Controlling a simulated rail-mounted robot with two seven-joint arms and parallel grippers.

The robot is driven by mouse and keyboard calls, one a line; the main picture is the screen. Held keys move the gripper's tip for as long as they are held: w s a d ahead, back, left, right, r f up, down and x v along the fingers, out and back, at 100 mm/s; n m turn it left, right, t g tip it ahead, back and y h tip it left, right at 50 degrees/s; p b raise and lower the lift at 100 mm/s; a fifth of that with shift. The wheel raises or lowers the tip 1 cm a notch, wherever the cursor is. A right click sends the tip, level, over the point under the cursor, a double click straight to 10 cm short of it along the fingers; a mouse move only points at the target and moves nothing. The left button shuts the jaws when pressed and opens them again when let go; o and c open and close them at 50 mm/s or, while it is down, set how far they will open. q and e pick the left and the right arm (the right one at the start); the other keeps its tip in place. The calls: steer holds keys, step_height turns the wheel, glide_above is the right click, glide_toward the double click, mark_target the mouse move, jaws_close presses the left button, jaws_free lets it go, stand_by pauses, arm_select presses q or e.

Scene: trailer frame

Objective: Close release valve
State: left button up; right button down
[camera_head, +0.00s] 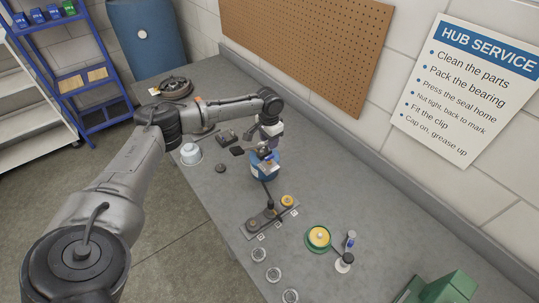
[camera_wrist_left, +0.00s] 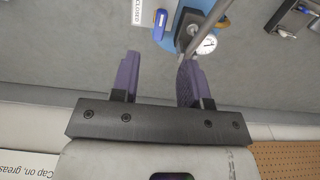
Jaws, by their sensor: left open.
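A blue pot (camera_head: 265,170) stands on the grey bench beneath my left gripper (camera_head: 268,146). The left wrist view shows part of its blue top with a round white gauge (camera_wrist_left: 206,45) and a grey metal bar beside it. A small blue lever (camera_wrist_left: 160,21), seemingly the release valve's handle, lies beside a white label (camera_wrist_left: 145,12) reading "CLOSED". My left gripper, also in the left wrist view (camera_wrist_left: 157,75), has its purple fingers apart with nothing clearly between them. The lever shows beyond the gap; contact with it is not visible. My right gripper is out of view.
A dark hose runs from the pot to a grey plate (camera_head: 250,229) with round parts. A white bowl (camera_head: 191,154) and small dark parts lie left of the pot. A green-and-yellow round part (camera_head: 318,238) sits to the right. A pegboard (camera_head: 310,40) hangs behind.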

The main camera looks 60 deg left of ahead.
mark_target(269, 156)
arm_select(q)
step_height(269, 156, down, 8)
steer(key=shift+f, duration=0.1)
stand_by(0.4)
jaws_close()
stand_by(0.3)
